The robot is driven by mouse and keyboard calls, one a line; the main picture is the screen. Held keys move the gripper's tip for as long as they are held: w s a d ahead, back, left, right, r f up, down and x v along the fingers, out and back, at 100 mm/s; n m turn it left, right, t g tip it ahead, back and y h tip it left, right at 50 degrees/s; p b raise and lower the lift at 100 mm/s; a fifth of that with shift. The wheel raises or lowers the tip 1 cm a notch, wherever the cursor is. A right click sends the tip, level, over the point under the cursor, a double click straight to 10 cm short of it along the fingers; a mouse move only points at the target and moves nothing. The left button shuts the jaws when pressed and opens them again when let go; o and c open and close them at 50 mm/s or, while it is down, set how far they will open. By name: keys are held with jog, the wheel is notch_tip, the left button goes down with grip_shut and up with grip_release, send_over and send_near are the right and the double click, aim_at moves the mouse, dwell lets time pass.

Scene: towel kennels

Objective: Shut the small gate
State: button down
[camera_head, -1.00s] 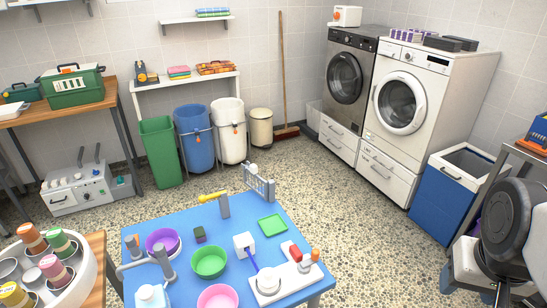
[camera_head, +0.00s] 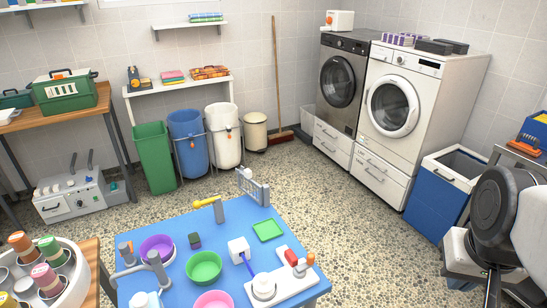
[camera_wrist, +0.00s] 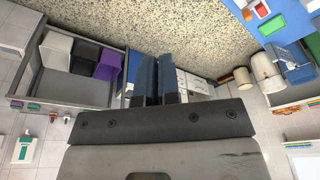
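The small gate (camera_head: 252,187) is a light grey barred panel with a grey post, standing at the far edge of the blue table (camera_head: 182,229). I cannot tell from this angle how far it stands open. A round white part shows near its top left. A corner of the blue table shows at that view's upper right.
Left of the gate stands a grey post with a yellow bar (camera_head: 208,202). A green tray (camera_head: 268,230), a white cube (camera_head: 239,248), a green bowl (camera_head: 204,267) and a purple bowl (camera_head: 157,246) are on the table. Open speckled floor lies behind and right of it.

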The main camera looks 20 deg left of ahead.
jog(key=w+a+r+n+g+y, duration=0.1)
jog(key=w+a+n, duration=0.1)
jog(key=w+a, duration=0.6)
jog(key=w+a+r+n+y, duration=0.1)
jog(key=w+a+n, duration=0.15)
jog(key=w, duration=1.05)
jog(key=w+a+r+n+g+y, duration=0.1)
jog(key=w+a+n+y, duration=0.1)
jog(key=w+a, duration=0.65)
jog(key=w+a+f+n+g+y, duration=0.1)
jog(key=w+a+f+n, duration=0.1)
jog(key=w+a+f, duration=0.4)
jog(key=w+a+f+n+g+y, duration=0.1)
jog(key=w+a+f+n, duration=0.1)
jog(key=w+a+f, duration=0.4)
jog(key=w+a+f+n+g+y, duration=0.1)
jog(key=w+a+f, duration=0.5)
jog(key=w+a, duration=0.8)
jog(key=shift+a+n, duration=0.85)
send_over(249, 184)
jog(key=w, duration=0.4)
notch_tip(249, 184, down, 8)
jog(key=shift+d, duration=0.35)
